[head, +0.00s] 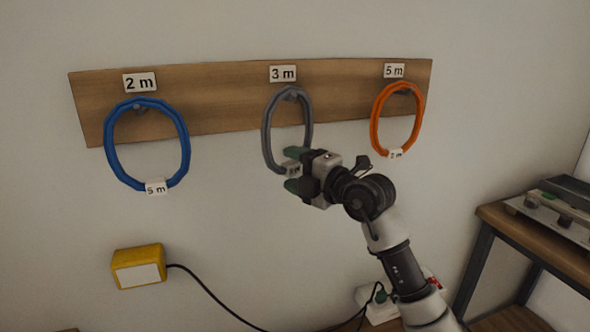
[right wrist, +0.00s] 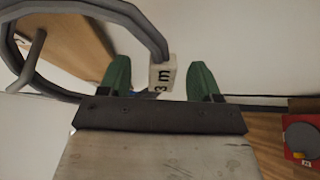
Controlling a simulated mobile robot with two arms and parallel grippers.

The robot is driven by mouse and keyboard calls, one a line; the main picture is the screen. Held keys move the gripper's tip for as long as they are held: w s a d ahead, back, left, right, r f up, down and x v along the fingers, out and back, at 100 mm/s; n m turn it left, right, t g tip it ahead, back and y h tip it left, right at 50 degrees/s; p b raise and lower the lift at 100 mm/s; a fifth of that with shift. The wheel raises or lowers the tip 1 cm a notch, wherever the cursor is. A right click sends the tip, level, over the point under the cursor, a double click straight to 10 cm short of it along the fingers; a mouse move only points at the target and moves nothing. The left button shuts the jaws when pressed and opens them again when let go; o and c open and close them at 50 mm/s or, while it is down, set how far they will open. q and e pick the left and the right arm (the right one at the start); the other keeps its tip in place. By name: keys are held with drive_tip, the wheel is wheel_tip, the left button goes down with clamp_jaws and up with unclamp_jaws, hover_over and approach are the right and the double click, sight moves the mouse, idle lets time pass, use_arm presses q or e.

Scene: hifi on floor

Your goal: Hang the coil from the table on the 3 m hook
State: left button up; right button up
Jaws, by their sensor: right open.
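The grey coil (head: 267,135) hangs on the hook (head: 292,97) under the "3 m" sign (head: 283,74). Its white "3 m" tag (right wrist: 162,77) is at the bottom of the loop. My right gripper (head: 293,170) is open at the bottom of this coil, its green fingers on either side of the tag. The right wrist view shows the coil (right wrist: 95,8) looped around the hook (right wrist: 27,58), and the tag between the open fingertips with gaps at both sides. My left gripper is not in view.
A blue coil (head: 109,150) tagged "5 m" hangs under the "2 m" sign (head: 140,83). An orange coil (head: 375,125) tagged "2 m" hangs under the "5 m" sign (head: 394,70). A yellow box (head: 138,267) with a black cable is below left. A table (head: 500,222) stands at right.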

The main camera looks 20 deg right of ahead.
drive_tip(key=b+v, duration=0.1)
drive_tip(key=v, duration=1)
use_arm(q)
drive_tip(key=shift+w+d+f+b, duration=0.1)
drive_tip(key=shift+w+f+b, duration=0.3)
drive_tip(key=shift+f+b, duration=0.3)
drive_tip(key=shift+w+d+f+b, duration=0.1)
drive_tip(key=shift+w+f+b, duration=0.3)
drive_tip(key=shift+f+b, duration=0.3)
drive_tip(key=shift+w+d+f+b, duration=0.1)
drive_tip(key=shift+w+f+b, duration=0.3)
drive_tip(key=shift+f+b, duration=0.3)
use_arm(e)
wheel_tip(320, 180, down, 7)
drive_tip(key=shift+w+a+f, duration=0.1)
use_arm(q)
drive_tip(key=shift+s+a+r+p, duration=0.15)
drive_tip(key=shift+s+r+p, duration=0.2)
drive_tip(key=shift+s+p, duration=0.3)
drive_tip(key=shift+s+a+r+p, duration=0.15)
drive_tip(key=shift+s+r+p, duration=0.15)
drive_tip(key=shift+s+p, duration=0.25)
use_arm(e)
drive_tip(key=s, duration=1.2)
drive_tip(key=shift+d, duration=0.2)
